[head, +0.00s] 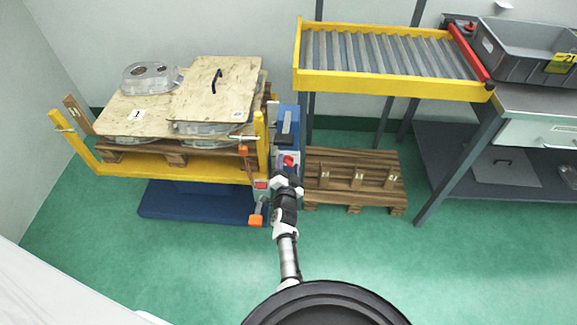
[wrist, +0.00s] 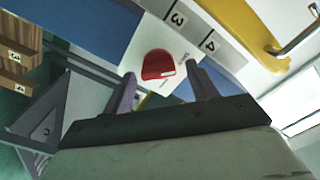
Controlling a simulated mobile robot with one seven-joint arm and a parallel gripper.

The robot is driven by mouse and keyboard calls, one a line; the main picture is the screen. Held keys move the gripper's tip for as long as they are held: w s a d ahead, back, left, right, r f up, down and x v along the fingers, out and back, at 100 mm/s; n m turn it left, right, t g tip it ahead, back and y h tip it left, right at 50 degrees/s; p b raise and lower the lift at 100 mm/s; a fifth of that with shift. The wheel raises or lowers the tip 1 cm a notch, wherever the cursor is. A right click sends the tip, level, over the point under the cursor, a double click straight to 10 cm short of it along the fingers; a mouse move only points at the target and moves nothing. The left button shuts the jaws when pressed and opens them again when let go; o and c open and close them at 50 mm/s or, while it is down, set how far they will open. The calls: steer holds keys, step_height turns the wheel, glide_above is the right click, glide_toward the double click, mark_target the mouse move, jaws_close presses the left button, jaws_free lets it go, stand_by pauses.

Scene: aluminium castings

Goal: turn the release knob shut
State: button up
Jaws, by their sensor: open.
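The release knob (wrist: 157,65) is red and rounded, on a light plate with small lettering, in the wrist view. It also shows in the head view as a red spot (head: 289,160) on the blue and grey post beside the yellow lift frame. My gripper (wrist: 160,82) is open, its two fingers pointing toward the knob, one on each side of it in the picture. I cannot tell whether the fingers touch the knob. In the head view my gripper (head: 287,181) is just below the knob, and its fingers are hard to make out.
A yellow lift frame (head: 190,170) holds a pallet with boards and castings at the left. An orange-ended lever (head: 256,220) hangs near my arm. A wooden pallet (head: 355,180) lies right of the post. A yellow roller conveyor (head: 385,85) stands behind. Green floor in front is clear.

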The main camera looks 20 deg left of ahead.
steer(key=p+v, duration=0.2)
steer(key=v, duration=1.1)
steer(key=shift+s, duration=0.4)
steer(key=shift+d, duration=0.1)
